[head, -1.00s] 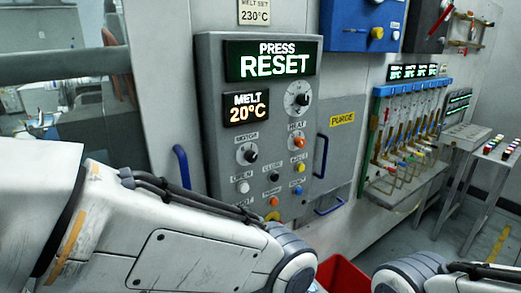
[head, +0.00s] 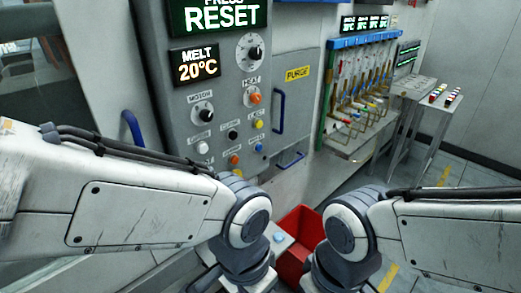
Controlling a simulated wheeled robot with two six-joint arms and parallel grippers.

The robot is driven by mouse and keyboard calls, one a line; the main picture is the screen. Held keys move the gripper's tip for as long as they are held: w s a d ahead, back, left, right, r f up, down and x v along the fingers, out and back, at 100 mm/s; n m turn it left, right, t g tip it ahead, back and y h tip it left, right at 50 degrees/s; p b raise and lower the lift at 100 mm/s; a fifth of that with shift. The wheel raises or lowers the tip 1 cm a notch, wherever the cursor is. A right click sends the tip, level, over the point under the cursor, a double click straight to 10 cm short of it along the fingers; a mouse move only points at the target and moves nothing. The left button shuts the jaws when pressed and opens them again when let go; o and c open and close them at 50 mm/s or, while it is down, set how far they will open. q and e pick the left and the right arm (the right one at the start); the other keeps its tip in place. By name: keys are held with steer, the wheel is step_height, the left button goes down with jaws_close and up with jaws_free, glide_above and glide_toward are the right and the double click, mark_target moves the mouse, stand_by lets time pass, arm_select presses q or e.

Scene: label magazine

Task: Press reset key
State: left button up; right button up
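The grey control panel (head: 222,110) fills the left middle of the head view. Its upper display (head: 218,15) reads RESET, with the word above cut off by the picture's top edge. Small labelled buttons sit low on the panel: a white button (head: 202,147), a black button (head: 233,134), a yellow button (head: 260,124), an orange button (head: 234,160) and a blue button (head: 258,147). Their labels are too small to read surely, so I cannot tell which is the reset key. My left arm hides the panel's bottom. Neither gripper shows; both arms bend down out of the picture.
A MELT 20°C display (head: 195,63), knobs and a blue handle (head: 278,110) are on the machine front. A red bin (head: 298,225) stands between my arms.

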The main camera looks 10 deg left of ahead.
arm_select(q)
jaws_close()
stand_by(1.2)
